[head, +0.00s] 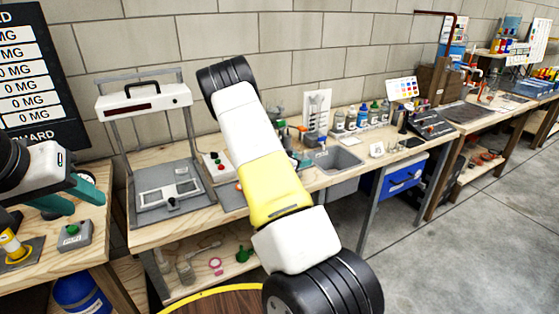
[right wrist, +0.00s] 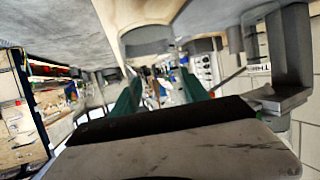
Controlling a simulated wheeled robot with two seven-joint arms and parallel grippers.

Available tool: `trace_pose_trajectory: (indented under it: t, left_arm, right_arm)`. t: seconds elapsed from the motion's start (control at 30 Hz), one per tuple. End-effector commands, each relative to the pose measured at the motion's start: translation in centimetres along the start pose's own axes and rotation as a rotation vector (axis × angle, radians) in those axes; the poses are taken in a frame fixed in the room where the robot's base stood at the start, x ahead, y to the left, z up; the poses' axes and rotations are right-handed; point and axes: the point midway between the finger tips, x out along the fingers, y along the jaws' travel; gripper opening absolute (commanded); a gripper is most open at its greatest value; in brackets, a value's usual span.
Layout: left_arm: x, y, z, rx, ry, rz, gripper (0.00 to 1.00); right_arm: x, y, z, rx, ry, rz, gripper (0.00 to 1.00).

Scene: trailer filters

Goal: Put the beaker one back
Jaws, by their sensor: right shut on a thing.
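My right gripper (right wrist: 157,86) shows its two teal fingers in the right wrist view, with a narrow gap between them. It is shut on a clear thing, which looks like the beaker, but its outline is hard to make out. In the head view my right arm's white and yellow links hide most of this gripper and what it holds. My left gripper (head: 72,194) is at the far left of the head view, above the left bench, with teal fingers partly hidden by its own wrist. I see nothing in it.
A white-topped frame (head: 143,97) stands over a grey tray on the bench. A button box (head: 217,167), a grey sink (head: 338,160) and several bottles (head: 352,120) lie further right. Glassware (head: 185,272) stands on the lower shelf. Open floor is at right.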

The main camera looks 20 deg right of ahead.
Motion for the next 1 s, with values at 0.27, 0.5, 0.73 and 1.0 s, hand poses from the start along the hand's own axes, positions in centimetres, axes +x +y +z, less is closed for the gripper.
trace_pose_trajectory:
  t: [0.27,0.5,0.73,1.0]
  left_arm:
    - [0.0,0.0,0.0,0.0,0.0,0.0,0.38]
    - [0.0,0.0,0.0,0.0,0.0,0.0,0.38]
    - [0.0,0.0,0.0,0.0,0.0,0.0,0.38]
    - [0.0,0.0,0.0,0.0,0.0,0.0,0.38]
  right_arm:
    - [1.7,-0.2,2.8,-0.003,0.0,0.001,0.01]
    - [1.8,-0.2,3.1,0.0,0.001,0.0,0.01]
    - [1.8,-0.2,3.4,0.0,0.0,0.0,0.69]
    - [1.8,-0.2,3.4,0.0,0.0,0.0,0.75]
